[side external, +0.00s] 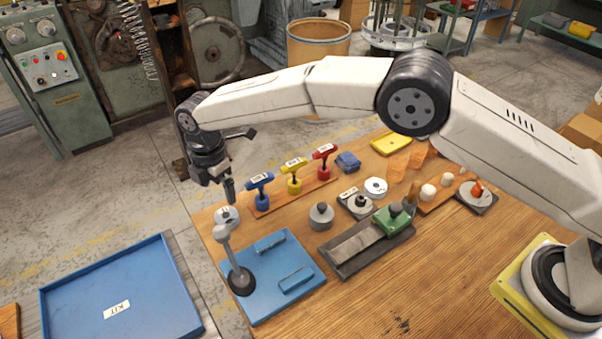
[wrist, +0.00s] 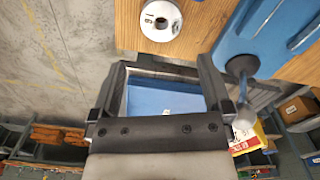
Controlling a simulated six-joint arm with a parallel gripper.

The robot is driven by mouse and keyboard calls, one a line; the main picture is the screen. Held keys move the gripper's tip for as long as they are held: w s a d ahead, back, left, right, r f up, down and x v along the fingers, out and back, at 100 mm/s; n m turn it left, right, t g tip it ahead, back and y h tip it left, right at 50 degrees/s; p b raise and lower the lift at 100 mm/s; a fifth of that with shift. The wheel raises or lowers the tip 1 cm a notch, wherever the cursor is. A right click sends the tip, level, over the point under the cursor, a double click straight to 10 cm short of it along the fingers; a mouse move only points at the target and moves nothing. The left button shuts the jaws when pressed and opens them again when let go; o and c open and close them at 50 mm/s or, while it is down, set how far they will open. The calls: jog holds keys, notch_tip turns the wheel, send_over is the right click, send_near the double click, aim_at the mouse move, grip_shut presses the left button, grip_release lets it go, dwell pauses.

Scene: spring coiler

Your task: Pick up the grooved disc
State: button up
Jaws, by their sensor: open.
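A pale round disc with a dark centre hole (side external: 227,216) lies at the far left corner of the wooden table; it also shows at the top of the wrist view (wrist: 149,31). A second white disc (side external: 376,186) lies near the middle of the table. Grooves are too small to make out on either. My gripper (side external: 233,160) is above the corner disc, apart from it. In the wrist view its two fingers (wrist: 162,66) are spread wide with nothing held, and the disc is beyond their tips.
A blue plate with an upright grey post (side external: 241,279) stands close to the corner disc. Blue, yellow and red T-handled tools (side external: 294,173) stand in a row behind. A blue kit tray (side external: 185,285) is at left. A green block (side external: 392,219) sits in a grey channel.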

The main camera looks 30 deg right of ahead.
aim_at(225, 212)
jog(key=shift+s+d+f, duration=0.1)
jog(key=shift+d+f, duration=0.05)
jog(key=shift+f, duration=4.2)
jog(key=shift+r, duration=0.1)
grip_shut()
